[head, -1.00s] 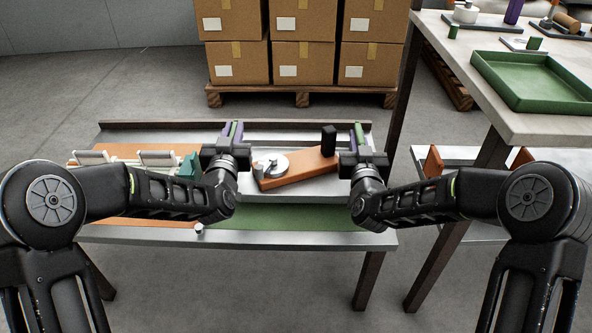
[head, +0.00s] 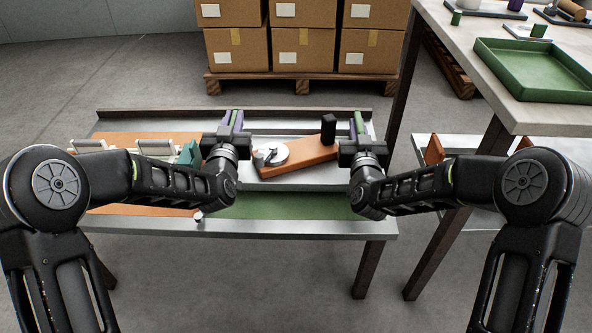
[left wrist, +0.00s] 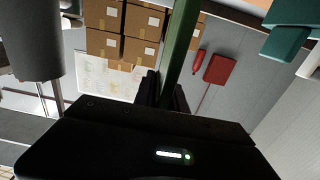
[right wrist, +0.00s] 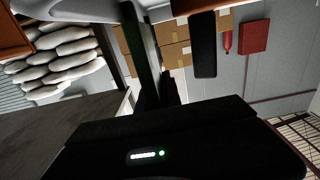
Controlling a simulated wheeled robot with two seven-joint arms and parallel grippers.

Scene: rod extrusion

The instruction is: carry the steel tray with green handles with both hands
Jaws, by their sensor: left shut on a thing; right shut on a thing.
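The steel tray (head: 316,184) lies between my two grippers at the low bench. It bears an orange block with a black upright post and a pale round disc. My left gripper (head: 231,121) is shut on the left green handle, which also shows as a green bar in the left wrist view (left wrist: 181,45). My right gripper (head: 358,125) is shut on the right green handle, which shows in the right wrist view (right wrist: 140,50). Whether the tray touches the bench is hard to tell.
The low bench (head: 330,230) has orange and green strips, with white and teal fixtures (head: 189,153) left of the tray. A taller table (head: 520,119) with a green tray (head: 535,74) stands at right. Stacked cartons (head: 305,48) are behind on a pallet.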

